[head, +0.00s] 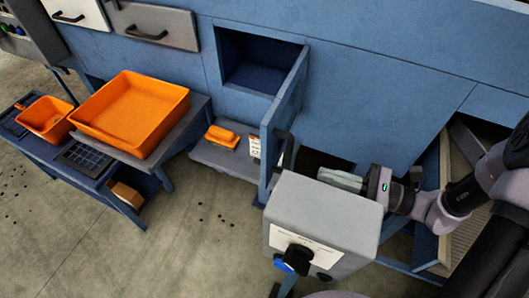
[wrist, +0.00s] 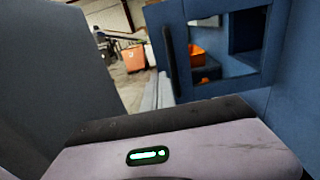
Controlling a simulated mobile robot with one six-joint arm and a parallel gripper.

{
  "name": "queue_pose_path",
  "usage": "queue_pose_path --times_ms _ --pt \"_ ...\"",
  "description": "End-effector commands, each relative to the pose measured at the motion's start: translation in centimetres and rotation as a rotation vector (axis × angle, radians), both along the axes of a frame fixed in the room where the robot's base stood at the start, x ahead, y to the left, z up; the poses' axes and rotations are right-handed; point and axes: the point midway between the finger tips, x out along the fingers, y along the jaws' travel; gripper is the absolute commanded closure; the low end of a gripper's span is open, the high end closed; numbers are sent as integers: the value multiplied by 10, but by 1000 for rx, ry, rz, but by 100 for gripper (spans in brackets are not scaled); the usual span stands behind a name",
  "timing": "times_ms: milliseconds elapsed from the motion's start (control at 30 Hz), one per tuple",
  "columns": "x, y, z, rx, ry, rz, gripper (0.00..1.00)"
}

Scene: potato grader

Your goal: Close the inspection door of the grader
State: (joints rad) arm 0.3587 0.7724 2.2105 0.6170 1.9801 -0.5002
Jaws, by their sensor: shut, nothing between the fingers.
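The blue inspection door (head: 283,118) stands wide open, swung out from the right side of the square opening (head: 258,65) in the grader's front. Its dark bar handle (head: 285,152) is on the face toward my arm. In the wrist view the door (wrist: 156,38) is a blue frame with its upright dark handle (wrist: 170,56), and orange shows through it. My gripper (head: 322,175) is shut and empty, to the right of the door and behind the grey control box. In the wrist view its fingers (wrist: 158,90) point toward the door's handle side, apparently apart from it.
The grey control box (head: 322,215) with a dark knob stands close in front of my gripper; a large dark surface (wrist: 45,65) fills the wrist view's left. An orange tray (head: 130,110), an orange bin (head: 46,117) and a low shelf (head: 225,160) with an orange item stand left. Floor left of the door is open.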

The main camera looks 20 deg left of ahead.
Motion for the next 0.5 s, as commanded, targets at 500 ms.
queue_pose_path --times_ms 500 --pt "4 107 -2 -1 0 5 100"
